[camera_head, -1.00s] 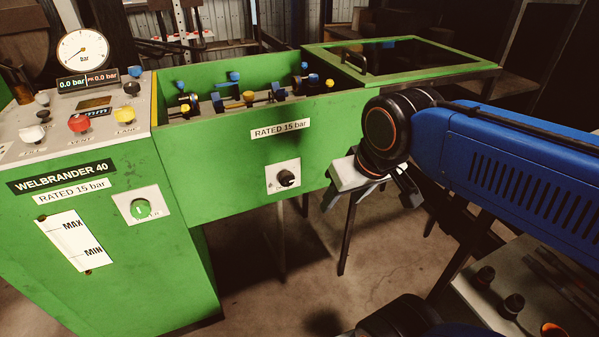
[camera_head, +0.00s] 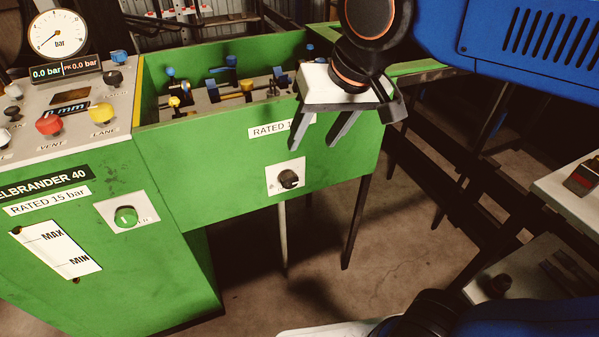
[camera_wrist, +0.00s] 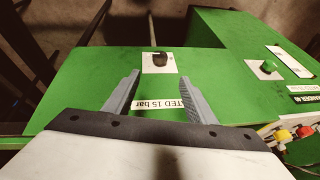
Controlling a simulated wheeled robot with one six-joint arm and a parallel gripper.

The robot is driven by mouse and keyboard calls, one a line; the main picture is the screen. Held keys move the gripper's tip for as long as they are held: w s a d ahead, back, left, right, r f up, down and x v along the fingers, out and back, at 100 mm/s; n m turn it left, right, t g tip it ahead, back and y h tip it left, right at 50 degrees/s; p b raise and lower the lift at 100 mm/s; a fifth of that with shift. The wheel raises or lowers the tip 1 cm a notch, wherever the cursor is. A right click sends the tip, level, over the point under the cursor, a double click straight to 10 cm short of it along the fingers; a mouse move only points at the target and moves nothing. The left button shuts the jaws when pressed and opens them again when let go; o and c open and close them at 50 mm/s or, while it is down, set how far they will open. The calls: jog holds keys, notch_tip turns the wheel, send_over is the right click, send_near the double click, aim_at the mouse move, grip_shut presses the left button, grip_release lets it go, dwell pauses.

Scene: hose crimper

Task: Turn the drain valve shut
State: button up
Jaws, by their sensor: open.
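A black knob (camera_head: 288,179) on a white square plate sits on the green front panel of the machine's trough, below the "RATED 15 bar" label; it appears to be the drain valve, though its plate lettering is too small to read. The knob also shows in the wrist view (camera_wrist: 160,59), beyond the fingertips. My gripper (camera_head: 318,148) is open and empty, in front of the panel, up and to the right of the knob and apart from it. Its fingers partly cover the label. In the wrist view my fingers (camera_wrist: 160,95) are spread either side of the label.
A green round knob (camera_head: 125,217) sits on the cabinet front to the left. The console carries a pressure gauge (camera_head: 57,36), a red button (camera_head: 49,123) and a yellow button (camera_head: 102,113). Blue and yellow valve handles (camera_head: 231,63) stand inside the open trough. A bench (camera_head: 570,195) stands at the right.

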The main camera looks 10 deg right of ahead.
aim_at(292, 177)
jog(key=x, duration=1.7)
jog(key=shift+a+f, duration=0.1)
jog(key=shift+f, duration=0.05)
jog(key=c, duration=1)
jog(key=shift+c, duration=0.2)
